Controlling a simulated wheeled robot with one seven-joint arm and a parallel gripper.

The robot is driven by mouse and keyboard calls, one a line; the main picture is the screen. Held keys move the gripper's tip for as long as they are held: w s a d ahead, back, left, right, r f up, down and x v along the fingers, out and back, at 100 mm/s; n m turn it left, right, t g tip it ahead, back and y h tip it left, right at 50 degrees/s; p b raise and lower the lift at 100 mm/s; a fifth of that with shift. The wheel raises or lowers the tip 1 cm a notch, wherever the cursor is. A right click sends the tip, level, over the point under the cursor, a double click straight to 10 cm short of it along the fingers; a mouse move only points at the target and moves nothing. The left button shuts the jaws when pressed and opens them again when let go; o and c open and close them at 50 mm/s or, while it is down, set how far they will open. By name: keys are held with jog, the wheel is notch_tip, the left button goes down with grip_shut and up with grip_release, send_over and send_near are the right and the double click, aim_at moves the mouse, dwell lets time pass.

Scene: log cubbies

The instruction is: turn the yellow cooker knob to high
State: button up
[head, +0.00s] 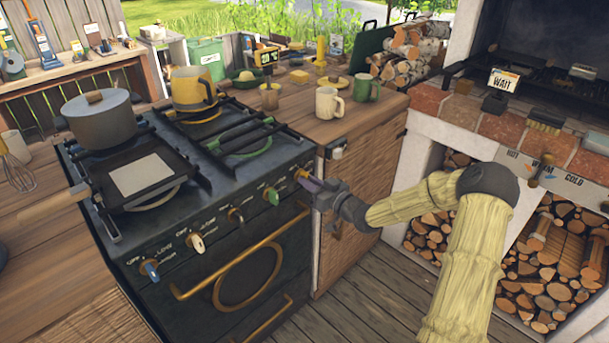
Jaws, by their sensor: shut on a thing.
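The dark cooker (190,225) stands left of centre with a row of knobs along its front panel. The yellow knob (301,174) is at the right end of the row and shows only as a small orange-yellow bit, mostly hidden by my gripper. My gripper (308,182) reaches in from the right and is shut on this knob. The knob's pointer and the marks around it are too small or hidden to read. To its left are a green knob (271,195), a dark knob (235,215), a cream knob (196,243) and a blue knob (150,271).
A grey pot (100,122), a dark square pan (140,175) and a yellow pot (193,90) stand on the cooker. Mugs (328,103) stand on the wooden counter behind. A brick grill with log cubbies (520,265) is at the right. A brass oven handle (235,267) juts out below the knobs.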

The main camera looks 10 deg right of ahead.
jog(key=shift+m+p, duration=0.45)
jog(key=shift+m, duration=0.65)
jog(key=shift+m+p, duration=1.25)
jog(key=shift+m, duration=0.75)
